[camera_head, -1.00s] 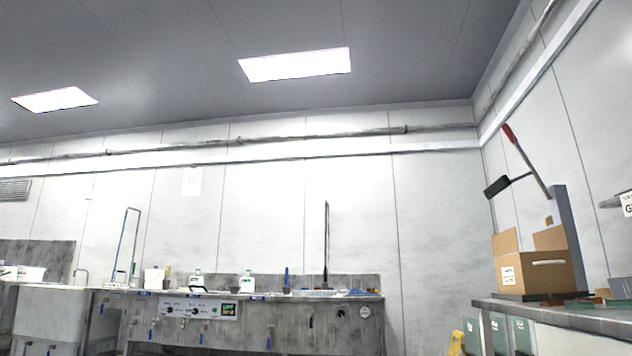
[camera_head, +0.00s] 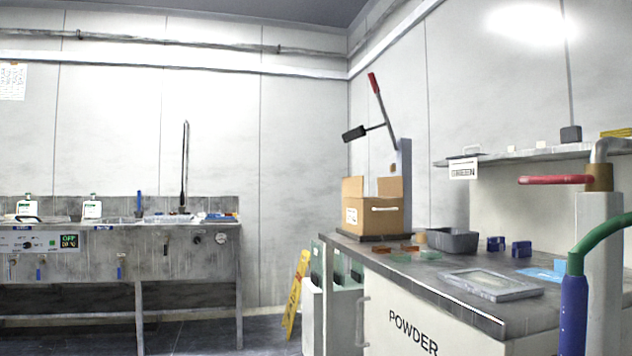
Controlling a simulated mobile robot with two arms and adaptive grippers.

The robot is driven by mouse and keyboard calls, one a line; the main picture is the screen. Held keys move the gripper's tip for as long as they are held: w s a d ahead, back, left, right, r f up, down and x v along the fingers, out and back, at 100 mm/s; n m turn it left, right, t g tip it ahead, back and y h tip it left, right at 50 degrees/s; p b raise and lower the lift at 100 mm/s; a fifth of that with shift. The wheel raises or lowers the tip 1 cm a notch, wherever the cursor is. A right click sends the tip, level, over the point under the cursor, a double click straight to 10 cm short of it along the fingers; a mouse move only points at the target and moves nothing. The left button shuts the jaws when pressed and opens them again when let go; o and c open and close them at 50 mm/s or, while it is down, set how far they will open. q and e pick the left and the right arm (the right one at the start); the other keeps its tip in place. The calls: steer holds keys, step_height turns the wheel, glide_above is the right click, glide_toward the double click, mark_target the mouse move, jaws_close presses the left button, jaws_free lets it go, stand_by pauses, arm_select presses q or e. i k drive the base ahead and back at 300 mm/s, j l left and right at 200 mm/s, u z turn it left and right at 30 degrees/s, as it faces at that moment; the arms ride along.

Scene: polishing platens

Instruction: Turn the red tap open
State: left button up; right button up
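The red tap shows at the right edge of the head view. Its long red lever handle (camera_head: 555,180) points left and lies about level. It joins a brass-coloured valve body (camera_head: 599,178) on top of a pale upright post (camera_head: 597,260). A grey bent pipe (camera_head: 612,148) rises from the valve and runs out of the picture on the right. Neither of my grippers is in view.
A bench marked POWDER (camera_head: 410,335) stands left of the post, with a cardboard box (camera_head: 373,210), a grey bin (camera_head: 452,240) and a flat tray (camera_head: 490,284). A green curved pipe (camera_head: 600,236) with a blue lower part (camera_head: 573,315) is in front. A yellow floor sign (camera_head: 295,295) leans left.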

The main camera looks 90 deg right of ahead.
mark_target(562, 179)
steer(key=l+z, duration=0.1)
steer(key=z, duration=1.95)
